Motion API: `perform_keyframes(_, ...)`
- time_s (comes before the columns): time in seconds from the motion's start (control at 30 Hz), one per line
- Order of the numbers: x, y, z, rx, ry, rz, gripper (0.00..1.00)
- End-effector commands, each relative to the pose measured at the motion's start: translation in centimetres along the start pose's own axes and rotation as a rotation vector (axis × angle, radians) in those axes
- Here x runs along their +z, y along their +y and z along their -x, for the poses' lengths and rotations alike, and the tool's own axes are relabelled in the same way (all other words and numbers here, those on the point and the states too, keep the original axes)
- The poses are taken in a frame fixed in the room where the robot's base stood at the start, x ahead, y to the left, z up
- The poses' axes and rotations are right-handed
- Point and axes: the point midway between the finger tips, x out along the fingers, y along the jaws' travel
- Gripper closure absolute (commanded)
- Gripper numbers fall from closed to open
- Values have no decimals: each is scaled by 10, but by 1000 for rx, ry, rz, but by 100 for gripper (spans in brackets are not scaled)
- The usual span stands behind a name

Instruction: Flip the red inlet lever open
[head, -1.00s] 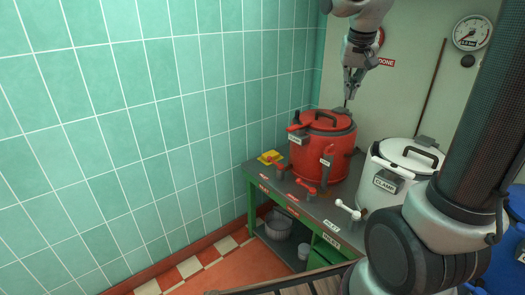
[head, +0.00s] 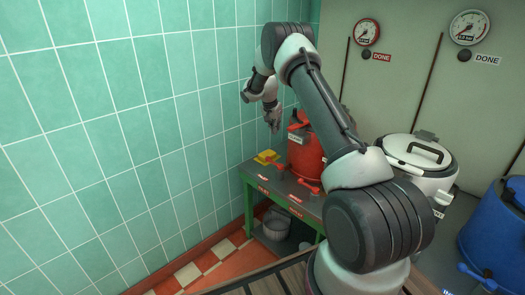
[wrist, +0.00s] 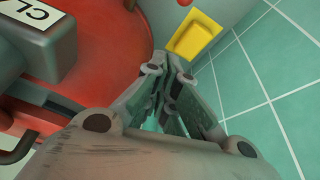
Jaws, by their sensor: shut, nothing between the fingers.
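The red kettle (head: 305,150) stands on the green-framed table and is partly hidden behind my arm. A red lever (head: 309,186) sits low at its front, on the table. A smaller red part on a grey valve (head: 279,168) sits to its left. The labels are too small to read, so I cannot tell which is the inlet lever. My gripper (head: 273,124) is shut and empty, in the air left of the kettle's upper part and above the levers. In the wrist view, my gripper (wrist: 172,100) points down beside the kettle's red lid (wrist: 100,65). No lever is clear there.
A yellow object (head: 266,157) lies at the table's back left, near the tiled wall (head: 140,120). The white kettle (head: 425,165) stands to the right, and a blue one (head: 492,225) farther right. A metal pot (head: 276,224) sits on the lower shelf. Open air lies left of the table.

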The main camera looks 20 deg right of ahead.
Motion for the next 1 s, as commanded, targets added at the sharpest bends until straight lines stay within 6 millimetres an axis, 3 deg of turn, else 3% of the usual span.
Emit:
perform_keyframes(0.03,1,-2,-13,4,0,-11,100)
perform_keyframes(0.17,2,-4,-29,8,2,-29,100)
perform_keyframes(0.67,3,-4,-40,9,1,-31,100)
perform_keyframes(1.0,3,-3,-102,10,1,-31,100)
